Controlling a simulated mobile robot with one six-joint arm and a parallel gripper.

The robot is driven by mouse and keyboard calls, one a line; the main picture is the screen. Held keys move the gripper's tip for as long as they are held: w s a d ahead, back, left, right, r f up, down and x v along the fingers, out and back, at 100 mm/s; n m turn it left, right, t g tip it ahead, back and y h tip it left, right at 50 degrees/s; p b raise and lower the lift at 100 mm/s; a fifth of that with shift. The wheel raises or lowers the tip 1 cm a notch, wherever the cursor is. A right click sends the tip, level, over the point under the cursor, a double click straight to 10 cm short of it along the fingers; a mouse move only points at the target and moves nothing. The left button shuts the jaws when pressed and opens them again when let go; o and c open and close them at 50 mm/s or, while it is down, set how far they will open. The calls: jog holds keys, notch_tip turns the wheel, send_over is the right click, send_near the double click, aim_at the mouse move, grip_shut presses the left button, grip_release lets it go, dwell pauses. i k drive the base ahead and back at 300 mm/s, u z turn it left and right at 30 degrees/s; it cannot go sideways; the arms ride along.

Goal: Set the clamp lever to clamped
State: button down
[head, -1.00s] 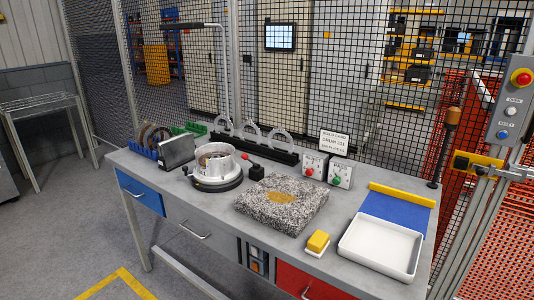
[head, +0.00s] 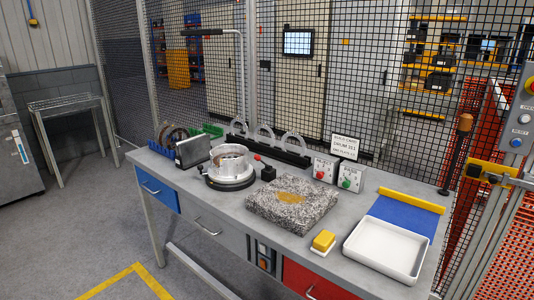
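A silver drum-like ring (head: 230,160) sits on a round black base (head: 231,182) on the grey workbench (head: 205,208). A small lever with a red knob (head: 257,157) stands at the right of the ring, near a small black block (head: 268,173). It looks like the clamp lever, but it is too small to tell its exact position. My gripper is not in view.
A speckled granite slab (head: 292,215) is right of the ring. Two switch boxes (head: 325,168), a sign, a yellow sponge (head: 323,240), a blue mat (head: 405,215) and a white tray (head: 348,249) are farther right. Wire mesh (head: 300,95) stands behind; floor is open at front left.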

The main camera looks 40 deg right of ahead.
aim_at(256, 157)
jog(key=u, duration=0.05)
jog(key=i, duration=0.9)
